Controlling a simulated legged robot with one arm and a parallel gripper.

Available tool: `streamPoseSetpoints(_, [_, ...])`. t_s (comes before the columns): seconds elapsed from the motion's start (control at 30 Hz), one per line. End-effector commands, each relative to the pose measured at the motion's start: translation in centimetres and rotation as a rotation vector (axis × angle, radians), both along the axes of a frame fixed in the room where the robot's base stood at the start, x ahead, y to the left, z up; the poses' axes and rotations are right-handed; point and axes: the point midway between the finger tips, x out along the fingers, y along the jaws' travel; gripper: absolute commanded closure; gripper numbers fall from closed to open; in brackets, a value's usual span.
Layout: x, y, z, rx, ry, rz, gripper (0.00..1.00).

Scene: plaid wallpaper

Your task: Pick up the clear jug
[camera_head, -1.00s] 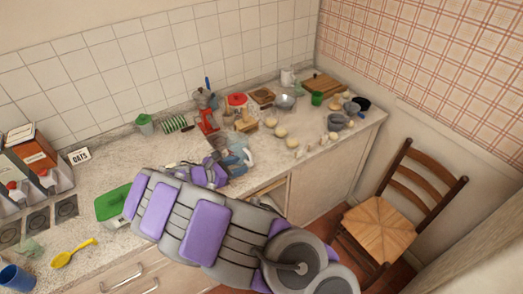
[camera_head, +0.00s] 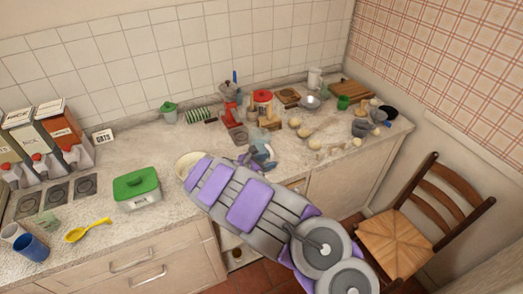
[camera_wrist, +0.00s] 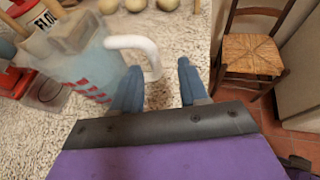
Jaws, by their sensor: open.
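The clear jug (camera_wrist: 88,72) stands on the speckled counter in the left of the wrist view, with red marks on its side and a pale handle (camera_wrist: 140,46) pointing right. In the head view the jug (camera_head: 256,138) is small and partly hidden behind my gripper (camera_head: 264,158). In the wrist view my gripper (camera_wrist: 158,72) is open and empty, its two blue fingers apart. The left finger is close to the jug's body, and the handle's outer end shows ahead of the gap between the fingers. I cannot tell whether they touch.
A red-lidded jar (camera_head: 263,101), a red coffee grinder (camera_head: 230,105) and several round pale items (camera_head: 304,133) stand near the jug. A green-lidded container (camera_head: 137,187) and a yellow spoon (camera_head: 87,230) lie left. A wooden chair (camera_head: 405,235) stands right of the counter.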

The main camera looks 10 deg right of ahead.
Motion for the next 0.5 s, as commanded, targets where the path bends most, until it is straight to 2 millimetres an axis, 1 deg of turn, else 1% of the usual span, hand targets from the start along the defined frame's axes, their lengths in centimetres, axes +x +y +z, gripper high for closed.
streamPoseSetpoints(0.17, [0.6, -1.1, -0.4, 0.003, -0.001, -0.001, 0.56])
streamPoseSetpoints(0.4, [2.9, -3.9, -1.5, 0.008, 0.000, -0.004, 0.56])
streamPoseSetpoints(0.5, [3.4, -4.4, -1.8, 0.006, 0.000, -0.002, 0.56])
